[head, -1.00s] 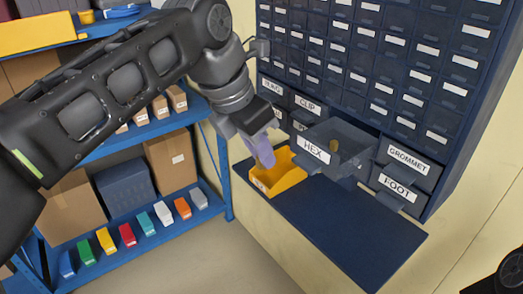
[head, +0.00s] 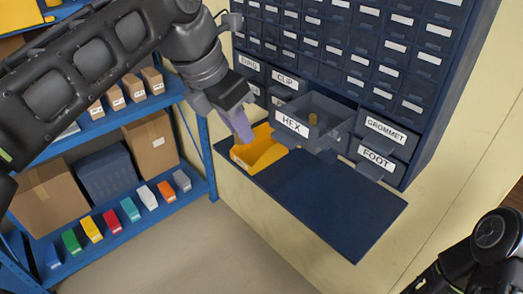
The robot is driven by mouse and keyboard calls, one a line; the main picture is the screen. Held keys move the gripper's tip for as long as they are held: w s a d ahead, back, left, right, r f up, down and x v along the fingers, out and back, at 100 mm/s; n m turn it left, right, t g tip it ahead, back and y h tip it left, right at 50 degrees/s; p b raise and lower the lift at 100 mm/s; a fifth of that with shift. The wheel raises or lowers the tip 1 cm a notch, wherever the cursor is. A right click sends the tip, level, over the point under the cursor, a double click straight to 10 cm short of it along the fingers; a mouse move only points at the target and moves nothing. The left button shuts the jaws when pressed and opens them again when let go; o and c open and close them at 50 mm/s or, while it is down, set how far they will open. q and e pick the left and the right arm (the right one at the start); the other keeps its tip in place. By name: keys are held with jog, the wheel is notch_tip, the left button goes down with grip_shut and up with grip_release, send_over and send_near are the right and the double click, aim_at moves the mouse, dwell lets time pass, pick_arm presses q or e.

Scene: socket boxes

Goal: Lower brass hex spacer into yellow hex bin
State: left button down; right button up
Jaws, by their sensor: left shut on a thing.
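The yellow hex bin (head: 268,160) sits at the back left of the dark blue shelf, below the open drawer. My left gripper (head: 246,138) comes down from the upper left, its purple fingers pointing into the bin's left side. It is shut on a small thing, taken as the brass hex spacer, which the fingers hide. I cannot tell whether that thing touches the bin floor. A brass-coloured piece (head: 313,119) stands in the open drawer labelled HEX (head: 291,125). My right arm shows at the lower right; its gripper is out of view.
The open HEX drawer juts out just right of the bin. Drawers labelled GROMMET (head: 386,131), FOOT (head: 376,158) and CLIP (head: 287,82) surround it. The dark blue shelf (head: 335,205) is clear to the right. A blue rack (head: 140,215) with boxes and coloured bins stands left.

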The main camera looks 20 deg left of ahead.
pick_arm(q)
jog(key=w+a+f, duration=0.3)
jog(key=w+f, duration=0.4)
jog(key=w, duration=0.3)
jog(key=w+a+f, duration=0.4)
jog(key=w+f, duration=0.3)
jog(key=w, duration=0.3)
jog(key=w+a+f, duration=0.4)
jog(key=w+f, duration=0.3)
jog(key=w, duration=0.2)
jog(key=shift+w+a+f, duration=0.15)
jog(key=shift+w+f, duration=0.05)
jog(key=shift+w, duration=0.2)
jog(key=shift+w+d, duration=0.25)
jog(key=shift+w, duration=0.05)
jog(key=shift+f, duration=0.15)
jog(key=b, duration=0.4)
send_near(247, 156)
jog(key=shift+w+d+f, duration=0.35)
jog(key=shift+w+d, duration=0.05)
jog(key=shift+w, duration=0.35)
jog(key=shift+f+b, duration=1.1)
jog(key=shift+f, duration=0.6)
dwell(1.1)
